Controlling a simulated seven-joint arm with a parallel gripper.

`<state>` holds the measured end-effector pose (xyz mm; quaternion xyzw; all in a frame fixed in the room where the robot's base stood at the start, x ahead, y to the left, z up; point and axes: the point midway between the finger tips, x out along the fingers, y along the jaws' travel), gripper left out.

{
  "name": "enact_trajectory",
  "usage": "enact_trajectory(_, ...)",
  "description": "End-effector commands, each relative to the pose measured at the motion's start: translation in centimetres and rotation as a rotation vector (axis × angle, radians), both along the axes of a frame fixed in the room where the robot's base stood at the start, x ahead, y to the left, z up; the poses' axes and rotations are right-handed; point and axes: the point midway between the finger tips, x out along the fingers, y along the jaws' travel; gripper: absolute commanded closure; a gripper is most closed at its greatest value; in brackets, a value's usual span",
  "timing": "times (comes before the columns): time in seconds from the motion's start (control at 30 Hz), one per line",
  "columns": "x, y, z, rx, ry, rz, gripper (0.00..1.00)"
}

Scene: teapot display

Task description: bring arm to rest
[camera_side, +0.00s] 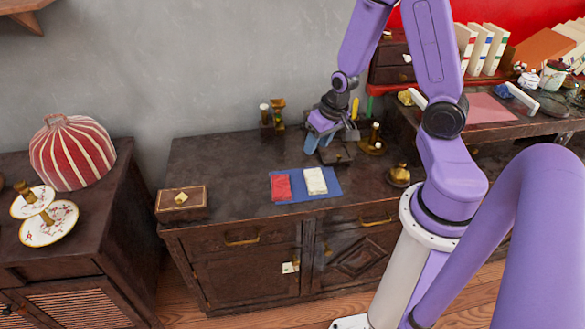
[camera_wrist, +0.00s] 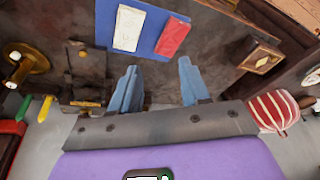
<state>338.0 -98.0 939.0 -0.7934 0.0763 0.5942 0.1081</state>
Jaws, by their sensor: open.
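My purple arm reaches over the dark wooden cabinet (camera_side: 225,160) from the right. My gripper (camera_side: 318,140) is above the back part of the cabinet top, pointing down and a little left. In the wrist view my gripper (camera_wrist: 160,85) shows two blue fingers spread wide apart with nothing between them. Beyond the fingers lies a blue mat (camera_side: 300,198) with a red packet (camera_side: 281,187) and a white packet (camera_side: 315,181) on it. They also show in the wrist view as the mat (camera_wrist: 150,38), the red packet (camera_wrist: 172,38) and the white packet (camera_wrist: 128,28).
Brass pieces (camera_side: 278,112) stand at the cabinet's back. A dark block (camera_side: 336,153) and a brass pot (camera_side: 399,174) are right of the mat. A wooden box (camera_side: 181,203) is at the left end. A striped red dome (camera_side: 72,155) is on the left cabinet. The cabinet top left of centre is clear.

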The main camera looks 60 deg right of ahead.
Motion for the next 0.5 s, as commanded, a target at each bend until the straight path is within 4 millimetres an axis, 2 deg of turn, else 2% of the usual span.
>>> enact_trajectory(0.03, -0.3, 2.8, 1.3, 0.013, 0.005, 0.116, 0.54)
enact_trajectory(0.1, -1.4, 6.2, 2.8, 0.023, 0.033, 0.271, 0.54)
enact_trajectory(0.2, -3.9, 10.3, 4.9, 0.021, 0.07, 0.491, 0.54)
enact_trajectory(0.33, -8.0, 13.9, 7.6, -0.008, 0.119, 0.77, 0.54)
enact_trajectory(0.4, -10.3, 15.1, 9.0, -0.035, 0.142, 0.913, 0.54)
enact_trajectory(0.5, -13.3, 15.8, 10.7, -0.082, 0.169, 1.092, 0.54)
